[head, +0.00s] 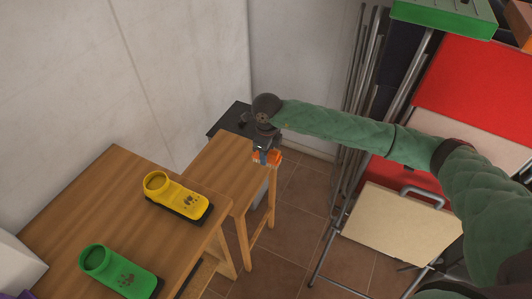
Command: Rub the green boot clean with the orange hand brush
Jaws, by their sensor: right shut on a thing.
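The green boot (122,275) stands on the wooden table at the lower left, its round opening at the left and its dark sole edge at the right. My right gripper (265,146) is shut on the orange hand brush (274,158), far to the right of and beyond the green boot. Only a small orange part of the brush shows; the gripper hides the rest. The brush is apart from the boot. My left gripper is not in view.
A yellow boot (178,195) with dark marks stands on the wooden table (110,190) behind the green one. A smaller wooden stand (215,170) is beyond the table. Metal-framed folding furniture leans at the right, with a beige panel (400,228). Tiled floor (300,215) is clear between them.

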